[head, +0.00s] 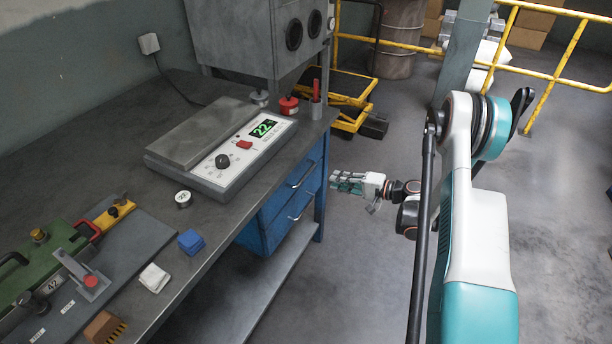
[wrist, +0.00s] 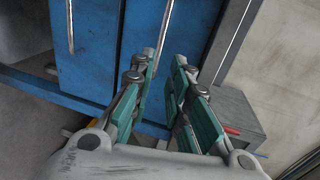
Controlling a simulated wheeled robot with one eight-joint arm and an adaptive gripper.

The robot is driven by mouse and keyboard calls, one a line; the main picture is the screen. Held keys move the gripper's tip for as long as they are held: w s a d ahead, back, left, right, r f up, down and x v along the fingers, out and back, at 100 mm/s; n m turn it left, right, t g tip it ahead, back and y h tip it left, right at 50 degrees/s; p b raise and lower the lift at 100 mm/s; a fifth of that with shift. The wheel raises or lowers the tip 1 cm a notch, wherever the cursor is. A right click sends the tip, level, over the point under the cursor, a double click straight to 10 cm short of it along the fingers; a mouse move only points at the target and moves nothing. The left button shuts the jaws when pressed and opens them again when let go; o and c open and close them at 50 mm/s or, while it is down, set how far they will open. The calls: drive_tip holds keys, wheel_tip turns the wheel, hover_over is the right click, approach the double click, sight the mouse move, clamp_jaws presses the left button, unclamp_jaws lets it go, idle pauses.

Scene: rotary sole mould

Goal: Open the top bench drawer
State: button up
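The blue drawer unit (head: 272,226) hangs under the bench top, with its fronts facing right in the head view. The top drawer has a pale bar handle (head: 302,176); a lower drawer handle (head: 300,207) sits beneath it. Both drawers look shut. My gripper (head: 337,182) is in front of the drawers, apart from them, with its fingers pointing left towards them. In the wrist view my gripper (wrist: 163,64) is open and empty. One bar handle (wrist: 165,32) shows beyond and between the fingers, and another handle (wrist: 70,26) lies further left. That view is turned sideways.
The grey bench (head: 130,112) carries a console with a green display (head: 262,129), a blue block (head: 191,241) and a green mould fixture (head: 52,262). A lower shelf (head: 257,280) runs beneath. Yellow railings (head: 395,47) stand behind. The floor in front of the drawers is clear.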

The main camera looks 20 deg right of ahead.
sight(306, 174)
drive_tip(key=b+x, duration=0.3)
drive_tip(key=x, duration=1)
drive_tip(key=shift+a+f+b, duration=0.1)
drive_tip(key=shift+b, duration=0.25)
clamp_jaws()
